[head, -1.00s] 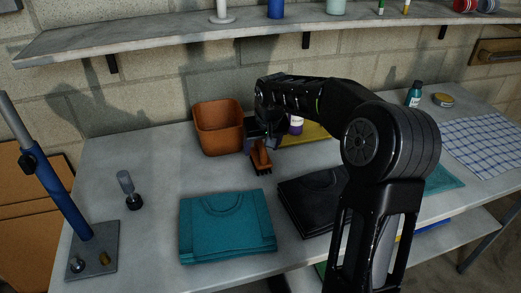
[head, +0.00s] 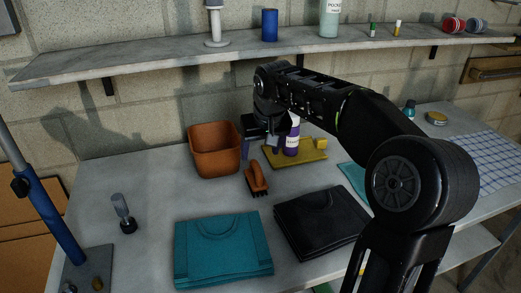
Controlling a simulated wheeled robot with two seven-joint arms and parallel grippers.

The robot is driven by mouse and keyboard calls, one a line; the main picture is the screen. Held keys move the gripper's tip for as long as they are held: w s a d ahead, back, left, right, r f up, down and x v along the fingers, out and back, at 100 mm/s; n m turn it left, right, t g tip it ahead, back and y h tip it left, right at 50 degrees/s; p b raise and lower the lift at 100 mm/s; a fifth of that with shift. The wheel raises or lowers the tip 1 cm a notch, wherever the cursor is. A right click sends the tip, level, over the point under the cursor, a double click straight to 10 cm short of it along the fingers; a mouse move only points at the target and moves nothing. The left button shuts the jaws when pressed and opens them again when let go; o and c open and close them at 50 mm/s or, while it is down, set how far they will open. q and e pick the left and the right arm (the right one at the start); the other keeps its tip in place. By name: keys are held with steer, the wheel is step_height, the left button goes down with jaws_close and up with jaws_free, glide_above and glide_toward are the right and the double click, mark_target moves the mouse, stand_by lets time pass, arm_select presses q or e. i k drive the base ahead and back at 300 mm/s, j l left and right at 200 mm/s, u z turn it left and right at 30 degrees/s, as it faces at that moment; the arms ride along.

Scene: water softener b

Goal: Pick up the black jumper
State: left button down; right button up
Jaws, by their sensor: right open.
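The black jumper (head: 318,222) lies folded flat on the grey table, right of a folded teal jumper (head: 222,248). Its right edge is close to my right arm in the picture. My right gripper (head: 268,146) is open above the table, behind the black jumper and apart from it. It points down near a brown brush and a purple bottle, and its fingertips are partly hard to make out. My left gripper is not in view.
A brown bin (head: 215,150) stands at the back. The brush (head: 256,179) lies before it. The purple-labelled bottle (head: 292,138) stands by a yellow tray (head: 312,155). A shelf (head: 150,57) spans above. A metal stand (head: 88,270) is at front left. A checked cloth (head: 487,160) lies right.

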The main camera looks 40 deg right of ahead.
mark_target(315, 225)
steer(key=k, duration=1.5)
